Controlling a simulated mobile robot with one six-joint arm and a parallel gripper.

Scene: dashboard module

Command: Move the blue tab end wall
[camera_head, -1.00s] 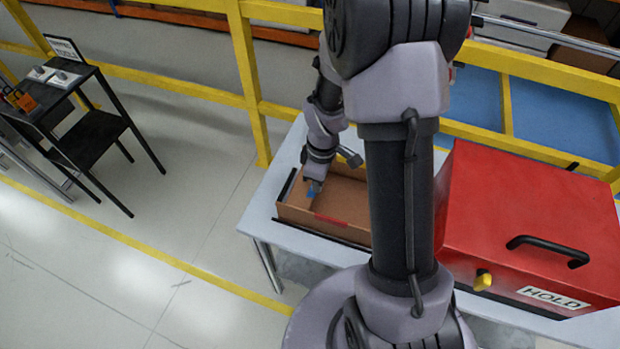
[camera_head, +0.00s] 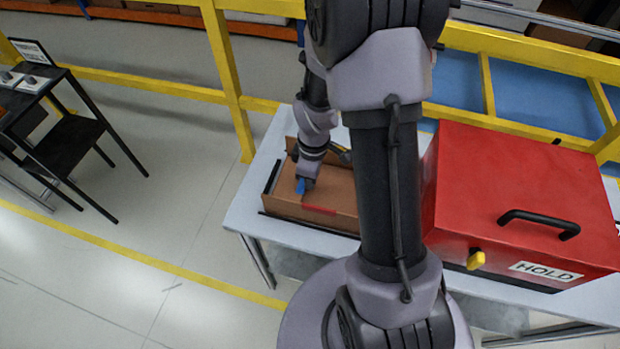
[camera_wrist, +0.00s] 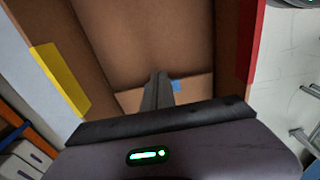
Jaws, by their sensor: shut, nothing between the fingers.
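An open brown cardboard box (camera_head: 285,209) stands on the table, with a red tab (camera_head: 320,209) on its front wall. My gripper (camera_head: 303,186) points down into the left part of the box, shut and empty. A blue tab (camera_head: 300,187) shows right at the fingertips. In the wrist view my shut fingers (camera_wrist: 159,76) reach over a brown panel, and the blue tab (camera_wrist: 176,86) shows just beside them, partly hidden. I cannot tell whether the fingers touch the panel. A yellow tab (camera_wrist: 62,80) and a red tab (camera_wrist: 247,50) mark the two side walls.
A red case (camera_head: 520,190) labelled HOLD, with a black handle and a yellow knob, stands right of the box. A yellow rail (camera_head: 228,80) runs behind the table (camera_head: 243,212). A small black stand (camera_head: 70,140) is at the left. The floor between is clear.

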